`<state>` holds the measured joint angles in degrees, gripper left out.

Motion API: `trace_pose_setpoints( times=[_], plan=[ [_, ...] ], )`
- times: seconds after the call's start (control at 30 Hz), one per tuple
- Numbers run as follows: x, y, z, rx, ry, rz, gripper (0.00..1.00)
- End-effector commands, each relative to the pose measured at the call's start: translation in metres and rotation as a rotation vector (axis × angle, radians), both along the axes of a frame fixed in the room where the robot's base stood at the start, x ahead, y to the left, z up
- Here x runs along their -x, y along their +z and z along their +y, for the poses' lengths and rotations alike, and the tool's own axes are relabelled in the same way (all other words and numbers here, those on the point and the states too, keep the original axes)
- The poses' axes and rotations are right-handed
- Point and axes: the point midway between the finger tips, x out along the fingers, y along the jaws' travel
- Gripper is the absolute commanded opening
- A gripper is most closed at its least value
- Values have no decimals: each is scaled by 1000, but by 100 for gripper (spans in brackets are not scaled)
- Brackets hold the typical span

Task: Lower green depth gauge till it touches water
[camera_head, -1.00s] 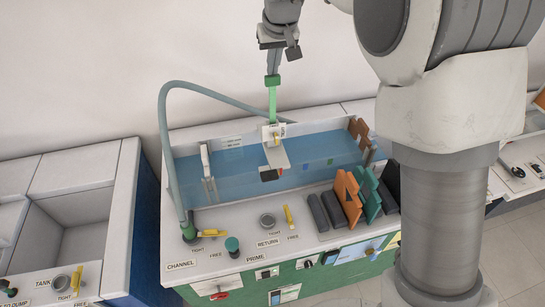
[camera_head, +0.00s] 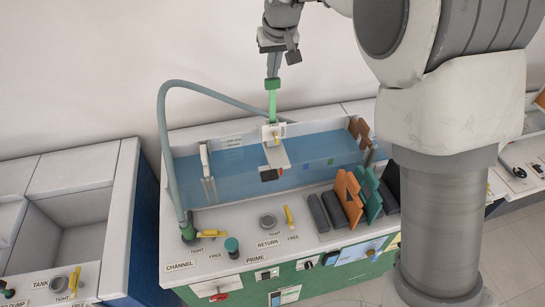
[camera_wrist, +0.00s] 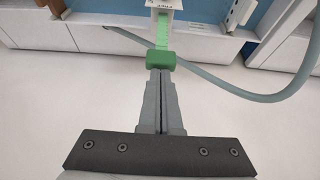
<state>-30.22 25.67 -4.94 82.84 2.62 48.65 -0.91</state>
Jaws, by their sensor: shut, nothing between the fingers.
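The green depth gauge (camera_head: 272,101) is an upright green strip with a darker green cap, standing in a white holder (camera_head: 273,136) on a bridge across the water channel. My gripper (camera_head: 273,76) is directly above the cap. Its fingers are shut together with nothing between them, and the tips appear to meet the cap's top. The wrist view shows the shut fingertips (camera_wrist: 162,72) at the green cap (camera_wrist: 160,61). The blue water (camera_head: 235,165) fills the channel below. The gauge's lower end is hidden behind the holder, so I cannot tell whether it touches the water.
A grey hose (camera_head: 165,140) arches along the channel's left end and behind it. Orange and teal blocks (camera_head: 352,195) stand on the front ledge at right. Yellow levers (camera_head: 290,216) and labelled knobs line the panel. A separate tank unit (camera_head: 75,215) stands at left.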

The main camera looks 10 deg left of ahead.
Motion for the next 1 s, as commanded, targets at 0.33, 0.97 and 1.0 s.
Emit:
trace_pose_setpoints(
  times=[0.33, 0.97, 1.0],
  plan=[
    [0, -5, 0, 0, 0, 1, 0],
    [0, -13, 0, 0, 0, 1, 0],
    [0, -13, 0, 0, 0, 1, 0]
  ],
)
